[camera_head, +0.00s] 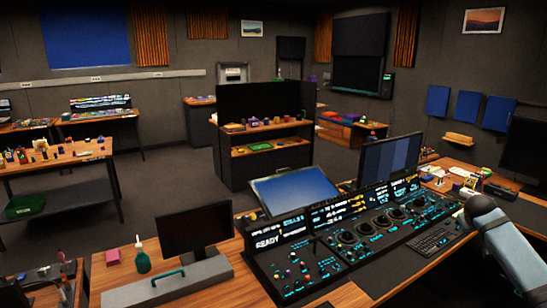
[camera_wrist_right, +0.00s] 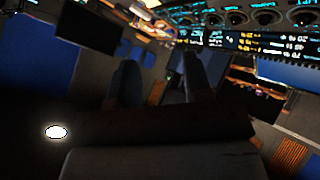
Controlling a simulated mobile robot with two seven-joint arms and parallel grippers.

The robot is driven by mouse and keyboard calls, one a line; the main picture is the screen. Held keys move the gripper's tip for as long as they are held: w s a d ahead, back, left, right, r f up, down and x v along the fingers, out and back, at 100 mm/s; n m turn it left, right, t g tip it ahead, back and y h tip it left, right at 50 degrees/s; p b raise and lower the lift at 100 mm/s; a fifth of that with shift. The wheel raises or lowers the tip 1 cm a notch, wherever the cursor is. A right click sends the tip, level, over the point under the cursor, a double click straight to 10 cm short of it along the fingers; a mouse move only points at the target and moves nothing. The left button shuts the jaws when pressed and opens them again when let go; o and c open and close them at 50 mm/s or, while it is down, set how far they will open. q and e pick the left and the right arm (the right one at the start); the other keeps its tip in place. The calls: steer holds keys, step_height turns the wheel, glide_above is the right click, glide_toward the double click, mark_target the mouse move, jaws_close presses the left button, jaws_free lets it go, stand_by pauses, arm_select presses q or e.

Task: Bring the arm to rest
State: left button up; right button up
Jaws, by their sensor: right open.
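The trackball panel (camera_head: 345,240) is a dark console with glowing cyan markings and a row of round trackballs, on the wooden desk in the head view. Part of its lit face also shows, turned over, at the top of the right wrist view (camera_wrist_right: 230,38). My right arm (camera_head: 505,245) comes in at the right edge of the head view, beside the panel. Its gripper is outside that view. In the right wrist view my right gripper (camera_wrist_right: 158,70) has its two dark fingers apart, with nothing seen between them. My left gripper is in neither view.
A keyboard (camera_head: 437,238) lies at the panel's right end, near my right arm. A monitor (camera_head: 390,160) and a tilted blue screen (camera_head: 295,190) stand behind the panel. Dark floor (camera_head: 165,190) is open beyond the desk.

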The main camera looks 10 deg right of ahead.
steer(key=w+a+r+n+t+y, duration=0.2)
steer(key=w+a+r+n+t, duration=0.5)
steer(key=r+t, duration=0.4)
steer(key=s+a+f+g+y, duration=0.15)
steer(key=s+a+f, duration=0.25)
steer(key=a+f, duration=0.45)
steer(key=s+a+f+y, duration=0.2)
steer(key=s+a+f, duration=0.35)
steer(key=f, duration=0.55)
steer(key=s+a+f+g+y, duration=0.15)
steer(key=s+a+f, duration=0.25)
steer(key=a+f, duration=0.5)
steer(key=s+a+f+g+y, duration=0.1)
steer(key=s+a+f, duration=0.2)
steer(key=s+a, duration=0.3)
steer(key=s+a+f+m+g+y, duration=0.1)
steer(key=s+a+f, duration=0.3)
steer(key=s, duration=1)
steer(key=s+a+f+g+y, duration=0.1)
steer(key=s+a+f, duration=0.3)
steer(key=s+a, duration=0.6)
steer(key=shift+f+m+y, duration=0.2)
steer(key=shift+m+y, duration=0.2)
steer(key=shift+y, duration=0.1)
